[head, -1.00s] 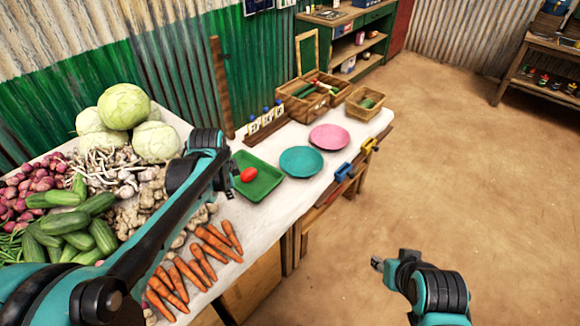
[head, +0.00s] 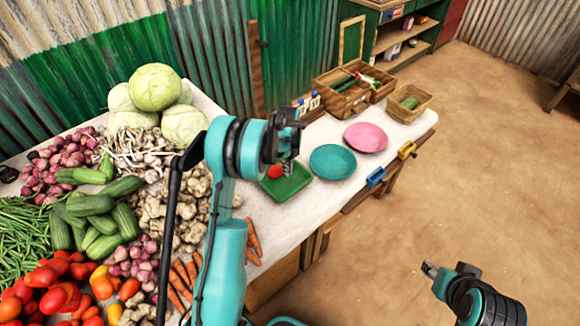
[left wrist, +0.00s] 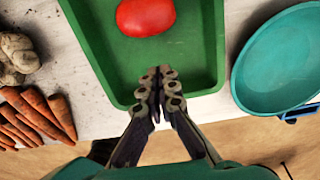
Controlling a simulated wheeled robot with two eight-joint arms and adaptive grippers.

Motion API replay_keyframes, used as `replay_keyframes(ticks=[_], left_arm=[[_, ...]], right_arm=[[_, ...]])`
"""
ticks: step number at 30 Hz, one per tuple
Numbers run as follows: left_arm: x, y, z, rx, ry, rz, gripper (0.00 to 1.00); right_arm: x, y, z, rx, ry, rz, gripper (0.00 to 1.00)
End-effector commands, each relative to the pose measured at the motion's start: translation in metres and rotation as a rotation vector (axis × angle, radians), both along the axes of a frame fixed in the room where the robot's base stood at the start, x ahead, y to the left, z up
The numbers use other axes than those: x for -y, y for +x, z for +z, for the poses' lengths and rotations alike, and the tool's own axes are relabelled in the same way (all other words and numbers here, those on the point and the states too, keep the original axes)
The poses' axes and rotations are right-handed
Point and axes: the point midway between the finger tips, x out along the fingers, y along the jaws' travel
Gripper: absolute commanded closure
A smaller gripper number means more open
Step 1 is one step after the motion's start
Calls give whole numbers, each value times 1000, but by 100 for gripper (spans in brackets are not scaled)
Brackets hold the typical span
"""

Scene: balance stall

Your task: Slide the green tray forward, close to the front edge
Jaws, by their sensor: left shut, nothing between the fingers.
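The green tray (head: 291,186) lies on the white tabletop, partly hidden by my left arm in the head view. A red tomato (head: 275,171) lies in it. In the left wrist view the tray (left wrist: 190,69) fills the middle, with the tomato (left wrist: 146,16) toward its far side. My left gripper (head: 290,170) is over the tray. In the left wrist view its fingertips (left wrist: 158,76) are together and empty, over the tray's near end; I cannot tell whether they touch it. My right gripper (head: 430,269) is out over the floor, away from the table; its jaws are too small to judge.
A teal plate (head: 332,162) lies just right of the tray, with a pink plate (head: 366,137) beyond. Carrots (left wrist: 40,115) and ginger lie to its left. Blue (head: 376,177) and yellow (head: 406,150) clips sit on the front edge. Baskets (head: 408,103) stand at the far end.

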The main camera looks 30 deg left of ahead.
Motion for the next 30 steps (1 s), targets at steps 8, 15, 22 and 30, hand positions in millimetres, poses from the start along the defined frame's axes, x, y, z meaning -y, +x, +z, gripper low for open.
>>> replay_keyframes(ticks=[8, 15, 22, 30], left_arm=[[10, -3, -50, 1, 0, -2, 100], [33, -14, -48, 0, 0, 1, 100], [37, -15, -46, 1, 0, 1, 100], [43, -17, -46, 1, 0, -1, 100]], right_arm=[[0, 0, -22, 0, 0, 0, 60], [0, 0, -29, 0, 0, 0, 60], [0, 0, -29, 0, 0, 0, 60], [0, 0, -30, 0, 0, 0, 60]])
